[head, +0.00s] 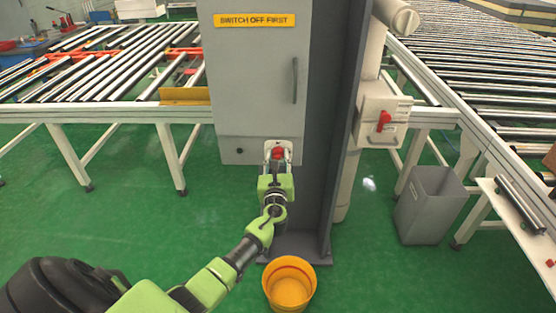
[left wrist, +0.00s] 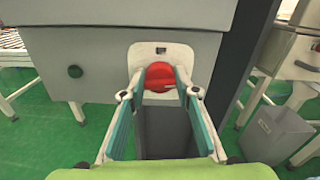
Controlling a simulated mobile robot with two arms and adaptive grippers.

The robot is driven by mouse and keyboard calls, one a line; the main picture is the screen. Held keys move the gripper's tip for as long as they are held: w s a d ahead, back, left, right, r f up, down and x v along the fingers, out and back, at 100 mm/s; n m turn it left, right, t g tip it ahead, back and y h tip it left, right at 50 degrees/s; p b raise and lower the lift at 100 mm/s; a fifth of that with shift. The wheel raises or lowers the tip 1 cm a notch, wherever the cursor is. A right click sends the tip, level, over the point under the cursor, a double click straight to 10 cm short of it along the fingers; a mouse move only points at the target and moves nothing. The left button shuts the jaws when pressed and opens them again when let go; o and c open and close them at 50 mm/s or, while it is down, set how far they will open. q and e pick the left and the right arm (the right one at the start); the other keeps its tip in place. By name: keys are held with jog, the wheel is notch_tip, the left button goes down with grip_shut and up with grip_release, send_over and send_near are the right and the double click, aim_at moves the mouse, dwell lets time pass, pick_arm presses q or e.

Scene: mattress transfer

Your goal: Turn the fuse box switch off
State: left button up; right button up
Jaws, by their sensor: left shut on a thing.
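The fuse box (head: 255,70) is a grey cabinet with a yellow "SWITCH OFF FIRST" label (head: 254,20) and a dark door handle. Its red rotary switch (head: 277,153) sits on a pale plate (left wrist: 146,53) low on the front. My left gripper (head: 277,160) is at the switch, and its two fingers lie on either side of the red knob (left wrist: 158,76) in the left wrist view. The fingers are shut on the knob and hide part of it. My right gripper is not in view.
A dark column (head: 312,120) stands just right of the box. A yellow bucket (head: 289,285) is on the green floor below. A second red switch (head: 383,121) on a white box and a grey bin (head: 431,204) are at right. Roller conveyors (head: 100,60) flank the box.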

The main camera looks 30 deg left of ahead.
pick_arm(q)
jog(key=n+b, duration=0.3)
jog(key=n, duration=0.1)
jog(key=shift+a+f, duration=0.1)
jog(key=shift+f, duration=0.1)
jog(key=n+b, duration=0.3)
jog(key=n, duration=0.2)
jog(key=shift+s, duration=0.1)
jog(key=n+b, duration=0.3)
jog(key=n, duration=0.1)
jog(key=shift+f, duration=0.1)
jog(key=shift+a+n+b, duration=0.1)
jog(key=shift+n+b, duration=0.65)
jog(key=shift+n, duration=1.05)
jog(key=o, duration=1.1)
